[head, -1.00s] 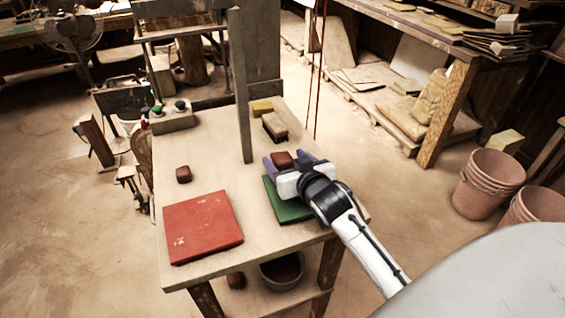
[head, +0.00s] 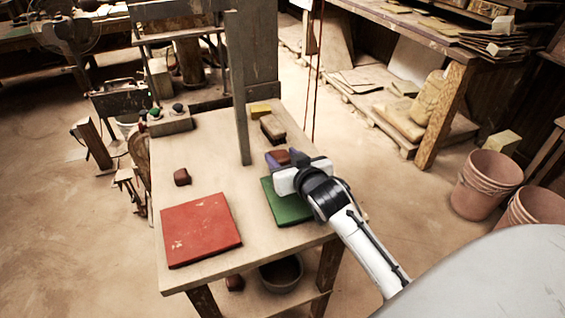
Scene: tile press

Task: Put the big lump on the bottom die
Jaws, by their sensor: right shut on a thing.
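A reddish-brown lump (head: 278,157) is between the purple fingers of my right gripper (head: 284,159), at the far edge of the green slab (head: 284,208). My right gripper is shut on this lump; its hand covers part of the slab, and I cannot tell if the lump is raised. Another brown lump (head: 182,177) sits alone on the table, left of the middle. Which lump is bigger is hard to tell. No bottom die can be made out for certain. My left gripper is not in view.
A red slab (head: 201,229) lies at the table's (head: 205,150) front left. An upright grey post (head: 240,110) stands on the table's far half. A control box (head: 168,122) is at the back left.

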